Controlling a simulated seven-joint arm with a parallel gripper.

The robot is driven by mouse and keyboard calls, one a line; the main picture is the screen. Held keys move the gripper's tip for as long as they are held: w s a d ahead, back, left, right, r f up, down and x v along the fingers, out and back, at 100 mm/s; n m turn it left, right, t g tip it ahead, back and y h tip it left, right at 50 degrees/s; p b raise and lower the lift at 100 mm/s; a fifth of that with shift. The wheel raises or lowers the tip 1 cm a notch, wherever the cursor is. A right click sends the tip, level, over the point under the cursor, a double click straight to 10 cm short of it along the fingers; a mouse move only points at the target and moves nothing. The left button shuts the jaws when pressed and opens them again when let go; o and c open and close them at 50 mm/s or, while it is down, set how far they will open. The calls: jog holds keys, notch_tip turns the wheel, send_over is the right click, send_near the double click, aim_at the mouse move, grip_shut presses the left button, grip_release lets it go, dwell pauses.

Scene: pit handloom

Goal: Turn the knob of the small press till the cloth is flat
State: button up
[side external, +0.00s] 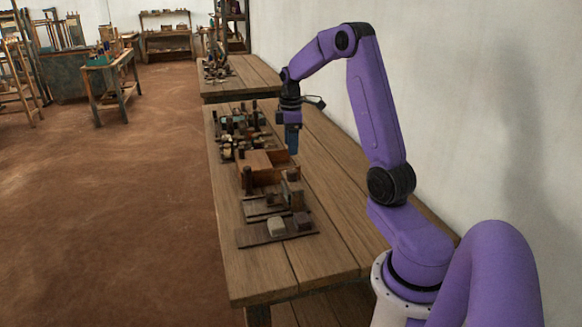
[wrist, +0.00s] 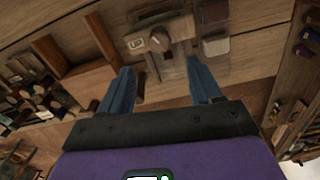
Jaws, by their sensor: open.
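The small press (side external: 292,190) appears to be the wooden piece with an upright on the near half of the bench. In the wrist view a brown rounded knob (wrist: 159,39) sits beside a pale plate marked "UP" (wrist: 136,43). My gripper (wrist: 160,68) is open, its two blue fingers apart with nothing held between them. The knob lies ahead of the fingertips, between their lines, apart from them. In the side view my gripper (side external: 292,150) hangs fingers down above the bench, behind the press. I cannot make out the cloth or whether it is flat.
A pale block (side external: 277,227) and a dark block (side external: 303,221) sit on a board in front of the press. An open wooden box (side external: 258,162) and several small dark items (side external: 240,130) stand behind it. The bench's right side (side external: 325,195) is clear, with a wall beyond.

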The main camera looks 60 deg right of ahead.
aim_at(291, 170)
notch_tip(291, 170, down, 9)
jog(key=shift+r, duration=0.1)
dwell(0.4)
jog(key=c, duration=1)
jog(key=shift+c, duration=0.2)
jog(key=shift+m, duration=0.3)
jog(key=m, duration=0.5)
jog(key=shift+r+m, duration=0.1)
jog(key=shift+m, duration=0.2)
jog(key=m, duration=0.5)
jog(key=shift+d, duration=0.15)
jog(key=shift+m, duration=0.4)
